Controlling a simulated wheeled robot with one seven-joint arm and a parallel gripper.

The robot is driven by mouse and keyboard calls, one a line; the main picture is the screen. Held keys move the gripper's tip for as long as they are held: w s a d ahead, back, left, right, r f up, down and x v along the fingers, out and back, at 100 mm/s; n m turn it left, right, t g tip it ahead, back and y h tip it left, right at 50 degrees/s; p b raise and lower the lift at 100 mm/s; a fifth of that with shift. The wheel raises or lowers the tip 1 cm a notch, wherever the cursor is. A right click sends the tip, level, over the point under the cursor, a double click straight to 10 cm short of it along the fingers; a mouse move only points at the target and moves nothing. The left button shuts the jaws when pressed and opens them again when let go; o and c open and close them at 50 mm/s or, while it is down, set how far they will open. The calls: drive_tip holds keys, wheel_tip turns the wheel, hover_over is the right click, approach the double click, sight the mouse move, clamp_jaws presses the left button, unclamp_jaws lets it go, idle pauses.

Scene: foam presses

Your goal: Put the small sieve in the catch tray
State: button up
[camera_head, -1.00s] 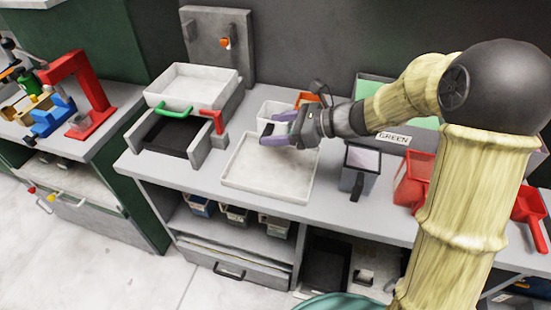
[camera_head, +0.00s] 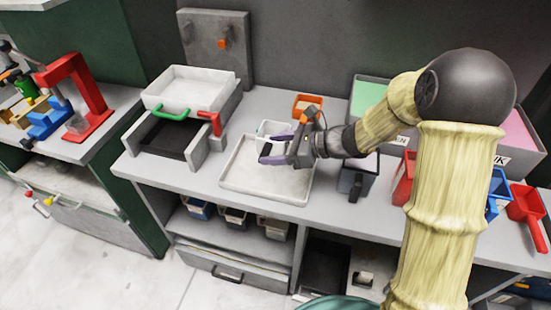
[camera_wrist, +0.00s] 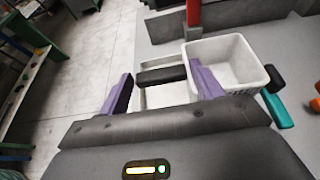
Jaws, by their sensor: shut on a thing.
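The small sieve (camera_head: 268,129) is a small white square basket with a slotted rim; it also shows in the wrist view (camera_wrist: 232,62). My gripper (camera_head: 270,149) is shut on the sieve, with a black bar between its purple fingers (camera_wrist: 163,88). The sieve is on the wall side of the fingers, and they partly hide it in the head view. The catch tray (camera_head: 226,175) is a wide shallow white tray on the grey counter, below my gripper. The sieve appears over the tray's back part; its height above it cannot be told.
Left of the tray stands a press frame with a white box (camera_head: 190,85), a green handle (camera_head: 172,113) and a red handle (camera_head: 211,121). An orange-rimmed bin (camera_head: 307,104) is behind my gripper. A dark-fronted container (camera_head: 352,180) and red bins (camera_head: 526,205) stand right.

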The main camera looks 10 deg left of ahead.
wheel_tip(320, 180, down, 4)
drive_tip(key=shift+r, duration=0.2)
drive_tip(key=shift+d+f+b, duration=0.1)
drive_tip(key=shift+f+b, duration=0.15)
drive_tip(key=shift+b, duration=0.05)
drive_tip(key=o, duration=1)
